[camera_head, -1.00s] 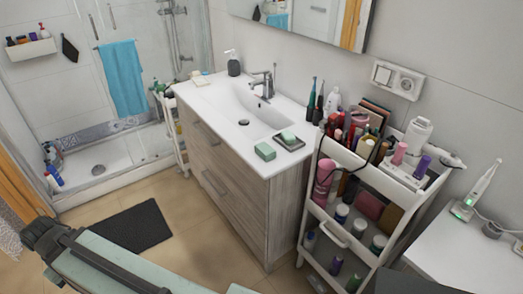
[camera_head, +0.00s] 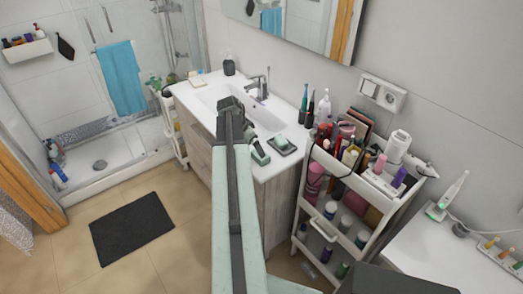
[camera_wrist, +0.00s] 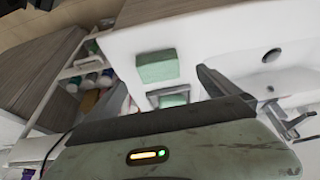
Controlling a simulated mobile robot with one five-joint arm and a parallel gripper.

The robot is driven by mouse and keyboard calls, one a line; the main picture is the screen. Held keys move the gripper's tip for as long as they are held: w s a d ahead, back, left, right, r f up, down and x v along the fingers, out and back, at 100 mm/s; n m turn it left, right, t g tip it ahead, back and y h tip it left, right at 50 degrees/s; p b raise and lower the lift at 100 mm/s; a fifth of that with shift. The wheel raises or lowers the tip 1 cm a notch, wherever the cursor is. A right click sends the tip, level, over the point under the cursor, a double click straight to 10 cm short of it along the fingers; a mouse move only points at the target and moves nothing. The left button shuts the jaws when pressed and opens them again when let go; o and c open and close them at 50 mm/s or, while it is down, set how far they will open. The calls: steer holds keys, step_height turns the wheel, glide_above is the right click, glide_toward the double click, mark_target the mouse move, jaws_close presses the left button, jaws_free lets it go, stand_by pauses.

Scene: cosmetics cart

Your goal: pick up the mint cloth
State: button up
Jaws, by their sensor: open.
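The mint cloth (camera_wrist: 157,66) is a small folded green block lying flat on the white sink counter. In the head view the cloth (camera_head: 260,154) shows just right of my arm, partly covered. In the wrist view my gripper (camera_wrist: 165,86) is open and empty, with its two dark jaws spread on either side. The cloth lies beyond the jaws, apart from them.
A dark soap dish (camera_head: 282,145) with a pale green soap sits close beside the cloth. The basin (camera_head: 215,95) and tap (camera_head: 262,85) are behind. A crowded white cart (camera_head: 340,232) stands right of the vanity.

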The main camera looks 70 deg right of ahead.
steer(key=shift+s+d+f+b, duration=0.35)
steer(key=shift+f+b, duration=0.2)
steer(key=shift+b, duration=0.1)
steer(key=shift+s+d+f+b, duration=0.3)
steer(key=shift+f+b, duration=0.2)
steer(key=shift+b, duration=0.1)
steer(key=b+x, duration=0.5)
steer(key=shift+s+d+f, duration=0.1)
steer(key=shift+d+f, duration=0.05)
steer(key=shift+f, duration=0.2)
steer(key=shift+r, duration=0.2)
steer(key=c, duration=1.4)
